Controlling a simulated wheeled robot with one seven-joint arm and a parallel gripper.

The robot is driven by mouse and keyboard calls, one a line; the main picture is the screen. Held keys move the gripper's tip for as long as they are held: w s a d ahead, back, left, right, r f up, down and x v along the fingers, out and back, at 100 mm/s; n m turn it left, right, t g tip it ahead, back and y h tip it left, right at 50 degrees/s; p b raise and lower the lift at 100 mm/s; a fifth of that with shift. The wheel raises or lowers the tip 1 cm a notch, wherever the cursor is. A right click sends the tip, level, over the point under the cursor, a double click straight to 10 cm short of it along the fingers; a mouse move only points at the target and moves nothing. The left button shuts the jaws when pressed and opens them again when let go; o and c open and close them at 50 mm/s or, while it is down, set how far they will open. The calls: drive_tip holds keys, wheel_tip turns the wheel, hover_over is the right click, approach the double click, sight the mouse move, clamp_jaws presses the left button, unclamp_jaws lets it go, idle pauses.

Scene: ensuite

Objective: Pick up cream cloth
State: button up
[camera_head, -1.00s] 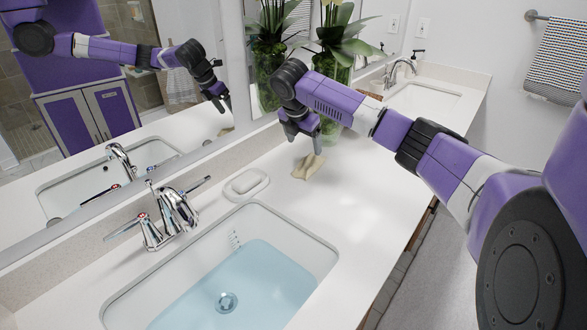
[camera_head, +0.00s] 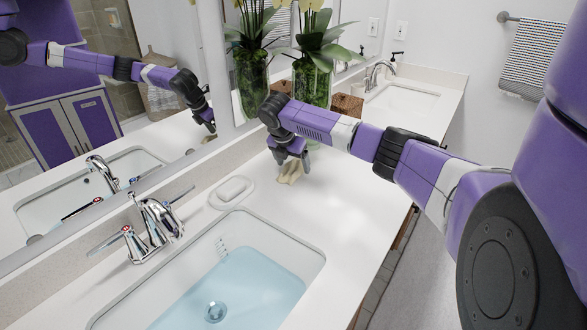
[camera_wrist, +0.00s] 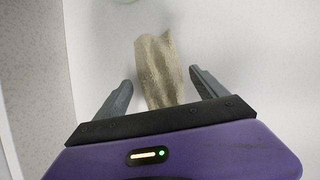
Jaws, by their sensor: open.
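The cream cloth (camera_head: 291,171) lies crumpled on the white countertop, to the right of the soap dish. My gripper (camera_head: 291,160) is low over the cloth, pointing down, and covers part of it in the head view. In the wrist view the cloth (camera_wrist: 160,72) stretches between the two open fingers of my gripper (camera_wrist: 160,84). A gap shows between each finger and the cloth. The near end of the cloth is hidden behind the gripper body.
A white soap dish with soap (camera_head: 231,191) sits by the water-filled sink (camera_head: 235,285) and chrome faucet (camera_head: 155,225). A glass vase with a plant (camera_head: 312,85) and a brown box (camera_head: 346,106) stand behind my arm. The mirror (camera_head: 110,100) lines the left. The counter right of the cloth is clear.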

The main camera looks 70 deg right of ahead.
sight(293, 165)
drive_tip(key=c, duration=1.4)
drive_tip(key=shift+r, duration=0.1)
wheel_tip(293, 165, up, 20)
drive_tip(key=shift+f+b, duration=0.1)
drive_tip(key=shift+b, duration=0.6)
